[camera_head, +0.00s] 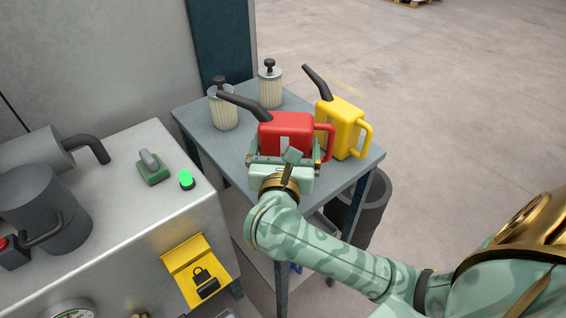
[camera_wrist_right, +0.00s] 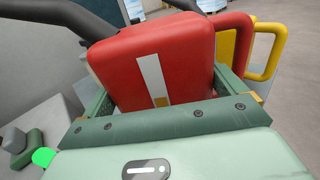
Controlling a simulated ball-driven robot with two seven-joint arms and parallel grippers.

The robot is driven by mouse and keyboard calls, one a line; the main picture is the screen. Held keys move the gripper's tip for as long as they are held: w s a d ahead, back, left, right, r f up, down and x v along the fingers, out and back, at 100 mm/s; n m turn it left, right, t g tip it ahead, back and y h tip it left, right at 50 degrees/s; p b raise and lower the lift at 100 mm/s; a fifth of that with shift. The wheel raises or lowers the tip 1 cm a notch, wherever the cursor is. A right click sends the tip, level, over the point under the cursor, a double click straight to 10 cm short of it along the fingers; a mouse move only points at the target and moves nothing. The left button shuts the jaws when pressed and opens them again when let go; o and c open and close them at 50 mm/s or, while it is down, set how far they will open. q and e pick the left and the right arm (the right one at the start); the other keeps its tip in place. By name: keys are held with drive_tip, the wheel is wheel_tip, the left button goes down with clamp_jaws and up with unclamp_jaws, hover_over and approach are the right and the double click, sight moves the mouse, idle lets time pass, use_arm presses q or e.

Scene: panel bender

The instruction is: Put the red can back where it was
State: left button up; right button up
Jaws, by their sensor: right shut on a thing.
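The red can (camera_head: 286,132), with a long dark spout pointing left and a red handle on its right, is upright at the small grey table (camera_head: 200,127). My right gripper (camera_head: 284,158) is shut around the red can's lower body. In the right wrist view the red can (camera_wrist_right: 158,62) fills the space between the two green fingers (camera_wrist_right: 165,110). I cannot tell whether its base touches the tabletop. My left gripper is not in view.
A yellow can (camera_head: 341,122) stands close to the right of the red can. Two pale filters with dark knobs, one at the back (camera_head: 270,88) and one at left (camera_head: 223,108), stand on the table. A metal bench (camera_head: 150,215) with a green button (camera_head: 187,180) is at left.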

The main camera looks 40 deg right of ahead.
wheel_tip(320, 180, down, 4)
drive_tip(key=shift+w+r+b, duration=0.1)
drive_tip(key=shift+r+b, duration=0.05)
drive_tip(key=shift+b, duration=0.95)
drive_tip(key=shift+r, duration=0.2)
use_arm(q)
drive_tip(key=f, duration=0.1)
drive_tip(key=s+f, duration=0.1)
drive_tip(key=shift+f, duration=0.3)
use_arm(e)
drive_tip(key=shift+f, duration=0.1)
drive_tip(key=o, duration=0.9)
drive_tip(key=shift+f, duration=0.1)
drive_tip(key=shift+s+a+r, duration=0.15)
drive_tip(key=shift+s+r, duration=0.05)
use_arm(q)
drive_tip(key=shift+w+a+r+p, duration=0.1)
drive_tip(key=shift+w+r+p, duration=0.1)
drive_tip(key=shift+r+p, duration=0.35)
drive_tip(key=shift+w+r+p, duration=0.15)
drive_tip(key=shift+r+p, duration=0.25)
drive_tip(key=shift+p, duration=0.15)
use_arm(e)
drive_tip(key=v, duration=1.1)
drive_tip(key=shift+s+a, duration=0.2)
drive_tip(key=shift+s, duration=0.05)
